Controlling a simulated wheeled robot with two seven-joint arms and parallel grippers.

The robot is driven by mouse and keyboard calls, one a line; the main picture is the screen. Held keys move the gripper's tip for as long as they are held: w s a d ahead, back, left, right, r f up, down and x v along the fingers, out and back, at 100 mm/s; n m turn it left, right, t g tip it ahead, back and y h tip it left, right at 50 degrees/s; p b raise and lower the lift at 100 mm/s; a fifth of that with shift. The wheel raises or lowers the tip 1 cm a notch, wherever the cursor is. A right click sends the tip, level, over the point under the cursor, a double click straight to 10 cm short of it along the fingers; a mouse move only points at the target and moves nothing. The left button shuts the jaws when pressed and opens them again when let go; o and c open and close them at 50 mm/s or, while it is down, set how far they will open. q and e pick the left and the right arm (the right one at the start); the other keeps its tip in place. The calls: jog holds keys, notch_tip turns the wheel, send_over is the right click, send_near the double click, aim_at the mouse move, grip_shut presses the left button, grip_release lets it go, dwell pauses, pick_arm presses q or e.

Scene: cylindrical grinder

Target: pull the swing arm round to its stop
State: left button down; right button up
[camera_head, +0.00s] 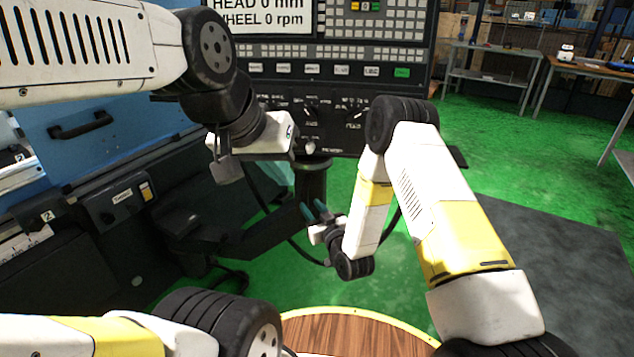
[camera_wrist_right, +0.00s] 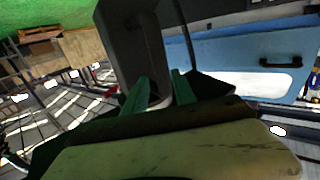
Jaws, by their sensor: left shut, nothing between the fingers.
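The dark swing arm (camera_head: 262,236) runs from the machine at left to the post (camera_head: 312,185) under the control panel (camera_head: 330,75). My right gripper (camera_head: 314,211) is in front of the post's lower end, its two green fingers apart. In the right wrist view its fingers (camera_wrist_right: 160,92) point at a dark grey upright part (camera_wrist_right: 122,45); I cannot tell whether they touch it. My left gripper (camera_head: 225,165) is higher, left of the post and below the panel. It is shut and empty; its fingertips are hard to make out.
The blue grinder cover with a black handle (camera_head: 82,126) and its dark front (camera_head: 110,205) stand at left. A round wooden top (camera_head: 355,335) is at the bottom. Green floor (camera_head: 500,165) is free at right, with a dark mat (camera_head: 560,255) and workbenches (camera_head: 490,68) behind.

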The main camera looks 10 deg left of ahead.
jog(key=x, duration=0.8)
jog(key=shift+f+t, duration=0.3)
jog(key=shift+s+a, duration=0.1)
jog(key=shift+s, duration=0.05)
grip_shut()
dwell(1.0)
